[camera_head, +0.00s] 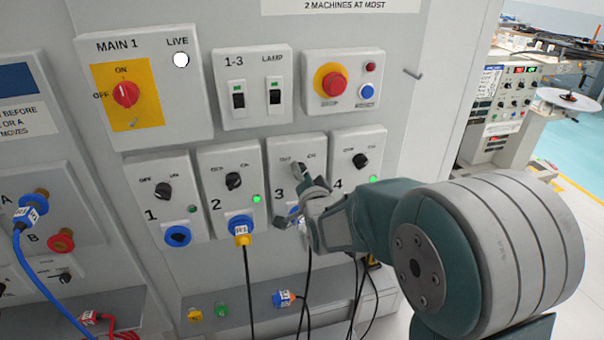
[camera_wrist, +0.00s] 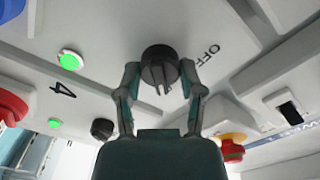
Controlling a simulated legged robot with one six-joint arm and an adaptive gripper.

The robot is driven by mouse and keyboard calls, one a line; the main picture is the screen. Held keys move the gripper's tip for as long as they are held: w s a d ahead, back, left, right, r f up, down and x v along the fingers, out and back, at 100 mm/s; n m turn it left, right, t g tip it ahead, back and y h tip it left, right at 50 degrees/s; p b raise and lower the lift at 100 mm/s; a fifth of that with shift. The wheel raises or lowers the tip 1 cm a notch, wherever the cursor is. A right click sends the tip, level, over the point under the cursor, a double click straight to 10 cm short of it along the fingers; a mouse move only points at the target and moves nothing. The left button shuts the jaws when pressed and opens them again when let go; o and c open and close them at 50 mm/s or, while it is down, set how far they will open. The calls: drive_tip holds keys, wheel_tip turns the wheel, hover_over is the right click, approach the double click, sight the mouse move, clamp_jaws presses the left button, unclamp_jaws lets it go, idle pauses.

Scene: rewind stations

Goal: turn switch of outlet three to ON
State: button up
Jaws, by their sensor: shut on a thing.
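Outlet three (camera_head: 284,175) is a grey panel on the cabinet front with a black rotary switch (camera_head: 299,169) at its top. My gripper (camera_head: 300,190) is in front of this panel and hides much of its lower part. In the wrist view my gripper (camera_wrist: 160,76) has one finger on each side of the round black switch (camera_wrist: 159,63), shut on it. OFF is printed to the right of the switch there. A lit green lamp (camera_wrist: 70,60) shows to its left. I cannot see its ON mark in the wrist view.
Outlets one (camera_head: 160,200), two (camera_head: 226,200) and four (camera_head: 357,150) flank outlet three. A plug with a cable (camera_head: 240,230) is in outlet two. Above are the main switch (camera_head: 126,94), lamp switches (camera_head: 252,90) and a red stop button (camera_head: 331,80). A peg (camera_head: 412,74) sticks out at upper right.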

drive_tip(key=shift+s+f, duration=0.1)
drive_tip(key=shift+f, duration=0.3)
drive_tip(key=o, duration=1.1)
drive_tip(key=shift+o, duration=0.3)
drive_tip(key=shift+a+r, duration=0.1)
drive_tip(key=shift+r, duration=0.15)
drive_tip(key=v, duration=1.1)
drive_tip(key=shift+s, duration=0.35)
